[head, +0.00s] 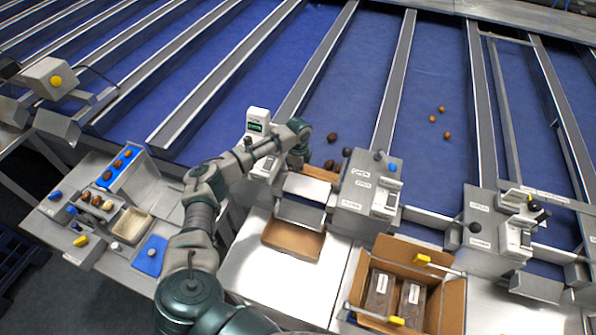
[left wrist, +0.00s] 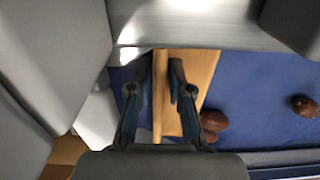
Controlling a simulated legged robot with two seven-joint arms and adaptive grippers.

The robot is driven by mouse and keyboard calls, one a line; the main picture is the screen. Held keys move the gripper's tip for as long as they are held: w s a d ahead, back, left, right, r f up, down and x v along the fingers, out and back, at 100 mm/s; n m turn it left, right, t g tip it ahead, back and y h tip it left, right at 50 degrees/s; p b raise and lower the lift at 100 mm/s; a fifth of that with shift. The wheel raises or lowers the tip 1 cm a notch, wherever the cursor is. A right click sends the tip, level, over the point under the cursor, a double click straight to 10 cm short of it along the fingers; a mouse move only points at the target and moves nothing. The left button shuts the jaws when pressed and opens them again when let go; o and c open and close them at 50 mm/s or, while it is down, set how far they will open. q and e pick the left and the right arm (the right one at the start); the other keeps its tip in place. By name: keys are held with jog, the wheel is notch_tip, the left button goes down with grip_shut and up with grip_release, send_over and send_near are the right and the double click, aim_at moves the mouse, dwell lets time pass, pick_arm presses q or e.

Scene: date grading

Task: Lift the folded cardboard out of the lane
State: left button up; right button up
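The folded cardboard (head: 322,174) is a tan piece lying at the near end of a blue lane, partly hidden by my gripper and the metal parts. In the left wrist view the cardboard (left wrist: 205,68) shows a narrow folded edge and a wider flat panel. My left gripper (head: 300,158) is at the cardboard's left end. In the left wrist view its fingers (left wrist: 156,86) are apart, one on each side of the folded edge, with blue showing between the left finger and the cardboard. Whether the right finger touches it is unclear. My right gripper is out of view.
Brown dates (head: 332,137) lie on the lane near the cardboard; one (left wrist: 213,120) sits against its panel. Metal dividers (head: 393,80) flank the lane. A labelled grey box (head: 366,182) stands to the right. An open carton (head: 452,300) with dark packs is at the front.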

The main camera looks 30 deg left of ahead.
pick_arm(q)
jog(key=shift+c, duration=0.3)
jog(key=shift+a, duration=0.15)
grip_shut()
jog(key=shift+w+a+r+b, duration=0.1)
jog(key=shift+w+a+b, duration=0.1)
jog(key=shift+w+b, duration=0.35)
jog(key=shift+w+a+b, duration=0.2)
jog(key=shift+w+b, duration=0.05)
jog(key=shift+w, duration=0.6)
jog(key=shift+w+a+r+b, duration=0.1)
jog(key=shift+w+a+b, duration=0.05)
jog(key=shift+w+b, duration=0.5)
jog(key=shift+w+a+r+b, duration=0.1)
jog(key=shift+w+b, duration=0.35)
jog(key=shift+w, duration=0.25)
jog(key=shift+w+a+r+b, duration=0.15)
jog(key=shift+w+b, duration=0.45)
jog(key=shift+b, duration=0.1)
jog(key=shift+w+a+r+b, duration=0.1)
jog(key=shift+w+a+b, duration=0.05)
jog(key=shift+w+b, duration=0.5)
jog(key=shift+s, duration=0.1)
